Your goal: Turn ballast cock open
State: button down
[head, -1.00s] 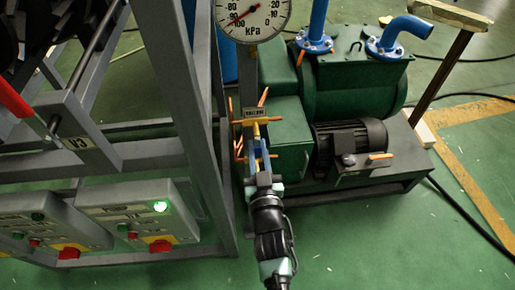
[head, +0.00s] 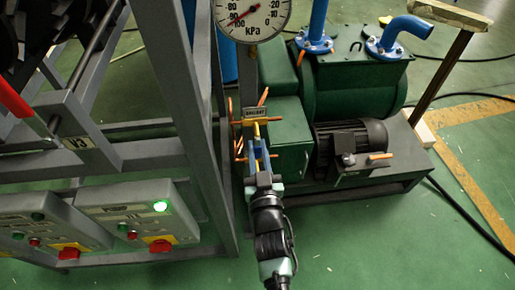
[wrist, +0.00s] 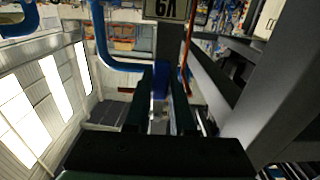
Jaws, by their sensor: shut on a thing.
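The ballast cock (head: 257,131) shows in the head view as a small yellow piece just below the BALLAST label plate (head: 256,111), on the left side of the green pump. My gripper (head: 258,153) reaches up to it from below and is shut on it, with blue parts showing around the fingertips. In the wrist view, the dark fingers of my gripper (wrist: 160,108) stand close on either side of a narrow blue part. The fingers hide most of the cock, and its exact angle is hard to tell.
The green pump (head: 335,83) with its black motor (head: 352,143) stands to the right. A grey frame (head: 190,130) with control boxes (head: 135,215) is close on the left. A pressure gauge (head: 251,18) sits above. Open green floor lies at the lower right.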

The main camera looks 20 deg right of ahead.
jog(key=shift+d+n, duration=0.1)
jog(key=shift+n, duration=0.2)
jog(key=s+d+r+n+p, duration=0.1)
jog(key=d+r+n+p, duration=0.3)
jog(key=n, duration=1.2)
jog(key=shift+s+p, duration=0.2)
jog(key=shift+p, duration=0.3)
jog(key=shift+d+r+n, duration=0.1)
jog(key=shift+n, duration=0.2)
jog(key=c, duration=0.8)
grip_release()
jog(key=shift+o, duration=0.2)
jog(key=shift+s, duration=0.1)
